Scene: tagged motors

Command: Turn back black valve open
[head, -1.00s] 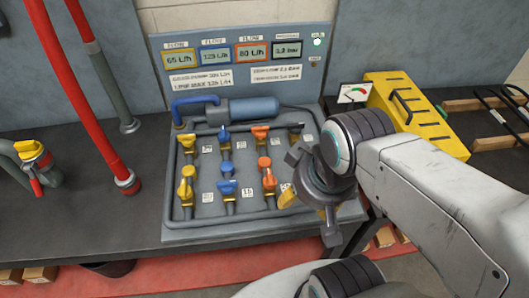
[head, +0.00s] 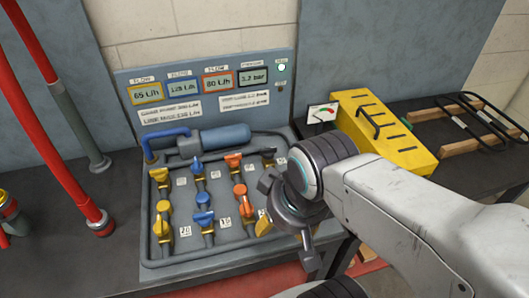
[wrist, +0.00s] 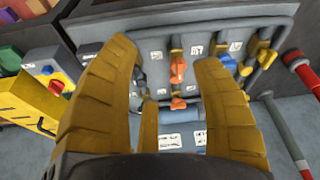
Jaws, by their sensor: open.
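The valve panel (head: 185,262) stands on the dark bench with two rows of coloured valves. The back black valve (head: 268,156) is at the right end of the back row, just behind my gripper. My gripper (head: 285,232) hangs over the panel's right front, hiding the front black valve. In the wrist view my gripper (wrist: 163,62) is open and empty, its yellow fingers wide apart. Orange valves (wrist: 177,70) show between them, in an upside-down view. I cannot make out the black valves there; the left finger covers that side.
Red pipes (head: 55,130) rise at the left. Readouts (head: 205,88) top the panel's back.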

